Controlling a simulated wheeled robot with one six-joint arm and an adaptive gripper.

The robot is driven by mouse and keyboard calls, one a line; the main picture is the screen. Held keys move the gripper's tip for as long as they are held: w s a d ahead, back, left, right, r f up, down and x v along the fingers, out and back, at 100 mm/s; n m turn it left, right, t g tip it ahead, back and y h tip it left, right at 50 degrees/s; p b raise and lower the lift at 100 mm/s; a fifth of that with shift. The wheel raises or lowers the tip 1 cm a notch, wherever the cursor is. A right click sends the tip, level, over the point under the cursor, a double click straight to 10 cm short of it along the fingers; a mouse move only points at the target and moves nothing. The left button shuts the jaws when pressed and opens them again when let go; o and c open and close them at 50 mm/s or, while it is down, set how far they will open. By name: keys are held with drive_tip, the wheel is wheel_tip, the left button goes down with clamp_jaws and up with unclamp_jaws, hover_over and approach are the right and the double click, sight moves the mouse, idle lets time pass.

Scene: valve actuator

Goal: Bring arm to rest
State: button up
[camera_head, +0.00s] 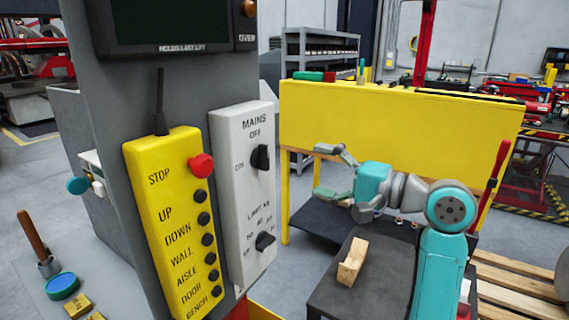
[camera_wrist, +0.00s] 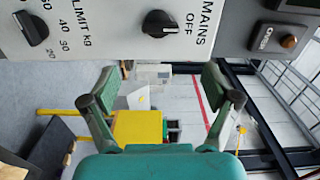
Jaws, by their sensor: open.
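My gripper (camera_head: 320,171) is open and empty, held out to the left in the head view. It is above the dark bench top and apart from the control panel. In the wrist view its two fingers (camera_wrist: 160,88) are spread wide with nothing between them. My teal arm (camera_head: 441,260) rises at the right and bends at the elbow toward the gripper. The white switch panel (camera_head: 243,195) has a black MAINS knob (camera_head: 260,157) and a black limit knob (camera_head: 265,241). Both knobs also show in the wrist view, beyond the fingers.
A yellow pendant (camera_head: 168,220) with a red stop button (camera_head: 201,166) hangs on the grey column. A wooden block (camera_head: 352,262) sits on the dark surface (camera_head: 330,296) beside my arm. A yellow panel (camera_head: 400,130) stands behind the gripper. Pallets (camera_head: 515,285) lie at right.

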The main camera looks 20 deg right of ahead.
wheel_tip(320, 180, down, 18)
drive_tip(key=a+m+t+h, duration=0.2)
drive_tip(key=m+h, duration=0.1)
drive_tip(key=h, duration=0.1)
drive_tip(key=s+a+f+n+h, duration=0.1)
drive_tip(key=s+f+h, duration=0.2)
drive_tip(key=s+f, duration=0.45)
drive_tip(key=s+a+f+h, duration=0.15)
drive_tip(key=s+f, duration=0.35)
drive_tip(key=f, duration=0.5)
drive_tip(key=s+a+f+n+g+h, duration=0.1)
drive_tip(key=s+f+n, duration=0.15)
drive_tip(key=s, duration=0.45)
drive_tip(key=s+a+f+n+h, duration=0.15)
drive_tip(key=s+f, duration=0.25)
drive_tip(key=s, duration=0.4)
drive_tip(key=s+a+r+n, duration=0.1)
drive_tip(key=s+r+n, duration=0.2)
drive_tip(key=s+n, duration=0.5)
drive_tip(key=s, duration=0.9)
drive_tip(key=shift+g, duration=0.4)
drive_tip(key=shift+a+r, duration=0.1)
